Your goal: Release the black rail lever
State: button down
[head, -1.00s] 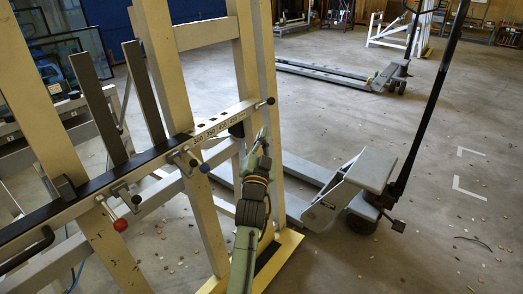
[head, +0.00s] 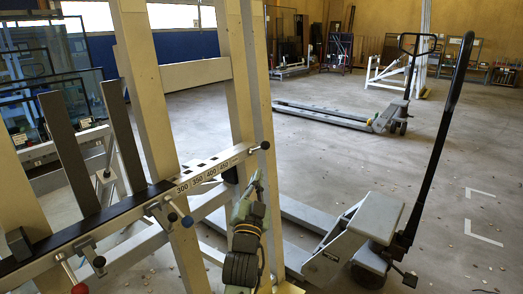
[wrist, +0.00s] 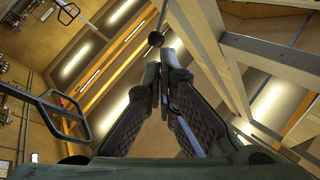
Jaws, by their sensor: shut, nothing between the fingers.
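A pale rail (head: 215,168) with a number scale crosses the wooden frame. A black-knobbed lever (head: 264,145) sticks out at the rail's right end. Other knobs sit along the rail: a black one (head: 172,217), a blue one (head: 187,221), another black one (head: 98,262) and a red one (head: 80,288). My gripper (head: 254,180) is just below the right-end black knob, pointing up, apart from it. In the wrist view, my fingertips (wrist: 160,78) are together and empty, and a black ball knob (wrist: 156,38) shows just beyond them.
Wooden posts (head: 150,100) stand close to the left of my gripper. A grey pallet truck (head: 365,225) with a long black handle stands at the right. Another pallet truck (head: 340,118) is farther back. The floor between them is mostly clear.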

aim_at(262, 146)
jog(key=p+x, duration=0.3)
jog(key=x, duration=0.6)
jog(key=shift+w+d+r, duration=0.1)
jog(key=shift+w, duration=0.15)
jog(key=shift+r, duration=0.1)
jog(key=shift+w+r+n+p, duration=0.35)
jog(key=shift+r+n+p, duration=0.25)
jog(key=shift+p, duration=0.2)
jog(key=shift+f, duration=0.15)
jog(key=shift+f, duration=0.1)
